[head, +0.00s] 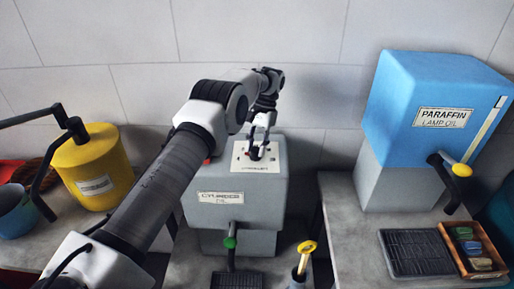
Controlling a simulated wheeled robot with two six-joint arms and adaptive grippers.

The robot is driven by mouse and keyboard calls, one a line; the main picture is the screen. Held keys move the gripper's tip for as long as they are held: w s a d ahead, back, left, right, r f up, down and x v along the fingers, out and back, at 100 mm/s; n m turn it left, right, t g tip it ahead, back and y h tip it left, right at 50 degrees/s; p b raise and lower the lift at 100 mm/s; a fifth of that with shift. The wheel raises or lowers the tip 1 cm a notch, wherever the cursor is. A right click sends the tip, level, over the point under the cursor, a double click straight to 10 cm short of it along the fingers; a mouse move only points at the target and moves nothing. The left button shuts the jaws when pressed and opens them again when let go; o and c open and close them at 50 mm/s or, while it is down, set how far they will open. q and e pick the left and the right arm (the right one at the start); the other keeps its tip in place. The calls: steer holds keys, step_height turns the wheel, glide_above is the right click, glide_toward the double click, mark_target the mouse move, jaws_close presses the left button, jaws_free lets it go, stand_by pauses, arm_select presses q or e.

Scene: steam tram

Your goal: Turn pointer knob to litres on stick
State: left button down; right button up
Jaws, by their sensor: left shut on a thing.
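My left gripper (262,138) reaches over the grey tank labelled "CYLINDER OIL" (262,192). Its fingers point down and are shut on a small dark pointer knob (255,153) on the pale plate (240,165) on top of the tank. The fingers hide part of the knob, and I cannot tell where its pointer stands. The marks on the plate are too small to read. A stick with a yellow loop handle (308,247) stands in a small pot at the front of the tank. Its marks cannot be read. My right gripper is not in view.
A green-knobbed tap (230,242) is on the tank's front, above a dark grate (236,280). At right stand a blue paraffin tank (425,90), a black tray (415,253) and a wooden box (447,232). A yellow can (95,165) stands at left.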

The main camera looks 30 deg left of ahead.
mark_target(255, 149)
arm_select(q)
steer(key=n+h, duration=0.1)
steer(key=n, duration=0.2)
steer(key=n+h, duration=0.1)
steer(key=n, duration=0.1)
steer(key=shift+s+a+f+n+t, duration=0.1)
steer(key=shift+s+f+n+t, duration=0.05)
steer(key=shift+n+t, duration=0.2)
stand_by(0.4)
steer(key=c, duration=0.8)
jaws_free()
step_height(255, 149, up, 10)
steer(key=shift+r, duration=0.1)
